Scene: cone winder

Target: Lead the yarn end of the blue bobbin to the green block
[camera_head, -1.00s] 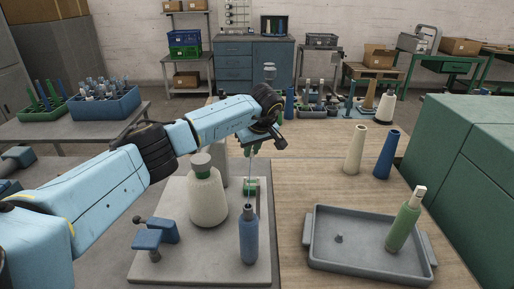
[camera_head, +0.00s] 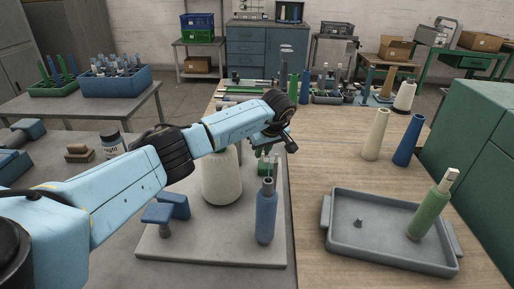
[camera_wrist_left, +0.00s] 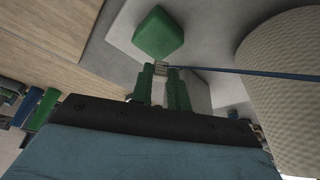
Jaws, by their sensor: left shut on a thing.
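The blue bobbin (camera_head: 266,216) stands upright on the grey board (camera_head: 190,252). My left gripper (camera_head: 269,157) is behind and above it in the head view. In the left wrist view, its green fingers (camera_wrist_left: 161,84) are shut on the yarn end at a small pale piece between the tips. The blue yarn (camera_wrist_left: 245,72) runs taut from there to the right, past the cream cone. The green block (camera_wrist_left: 158,33) lies just beyond the fingertips, apart from them in the picture; I cannot tell the height gap. My right gripper is not in view.
The cream cone (camera_head: 221,182) stands left of the bobbin, partly behind my arm. A blue clamp-like part (camera_head: 166,211) is at the board's left. A grey tray (camera_head: 345,250) with a green bobbin (camera_head: 428,213) stands at right. Two tall cones (camera_head: 376,135) stand behind it.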

